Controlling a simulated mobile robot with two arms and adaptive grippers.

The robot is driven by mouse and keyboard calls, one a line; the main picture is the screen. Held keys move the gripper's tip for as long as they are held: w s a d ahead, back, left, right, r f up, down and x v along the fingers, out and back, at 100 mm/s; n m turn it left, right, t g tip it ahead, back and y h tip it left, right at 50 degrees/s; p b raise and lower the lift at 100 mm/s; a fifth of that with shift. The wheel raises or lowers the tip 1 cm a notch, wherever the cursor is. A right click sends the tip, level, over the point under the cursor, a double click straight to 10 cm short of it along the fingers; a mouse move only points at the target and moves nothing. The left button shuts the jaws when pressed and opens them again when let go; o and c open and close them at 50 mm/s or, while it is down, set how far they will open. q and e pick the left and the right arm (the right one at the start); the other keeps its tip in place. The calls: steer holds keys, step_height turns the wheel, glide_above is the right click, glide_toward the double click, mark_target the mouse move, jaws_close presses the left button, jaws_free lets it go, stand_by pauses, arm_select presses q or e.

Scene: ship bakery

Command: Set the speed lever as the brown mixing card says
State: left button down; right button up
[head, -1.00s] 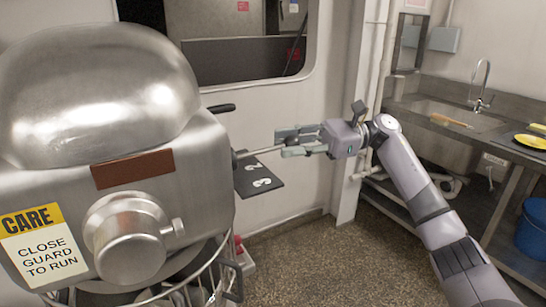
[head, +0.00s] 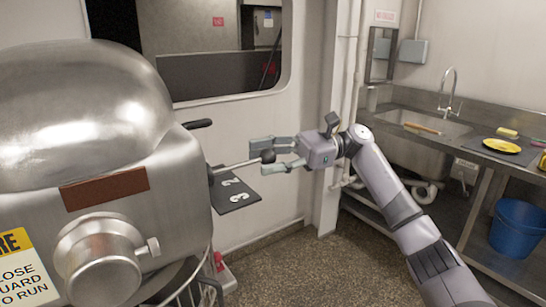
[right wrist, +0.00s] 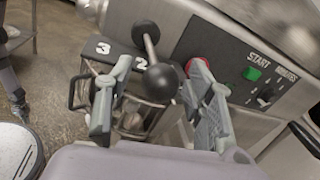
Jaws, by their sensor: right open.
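The speed lever is a metal rod with a black ball knob (head: 268,156) on the side of the steel mixer (head: 150,150). Below it is a dark plate (head: 240,199) with white numbers; 2 and 3 can be read. My right gripper (head: 270,156) is open, with one finger on each side of the knob. In the right wrist view the knob (right wrist: 160,83) shows between the spread fingers, with the 2 just beside it. A plain brown plate (head: 105,189) is on the mixer front; I see no writing on it. My left gripper is out of view.
A green START button (right wrist: 251,74) and a red button (right wrist: 197,68) are on the mixer panel near my right fingers. A steel sink counter (head: 400,112) with a yellow plate (head: 502,146) stands at the right, a blue bucket (head: 518,228) beneath. The floor between is clear.

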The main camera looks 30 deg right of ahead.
steer(key=s+d, duration=0.1)
steer(key=d, duration=1)
steer(key=shift+s+d, duration=0.4)
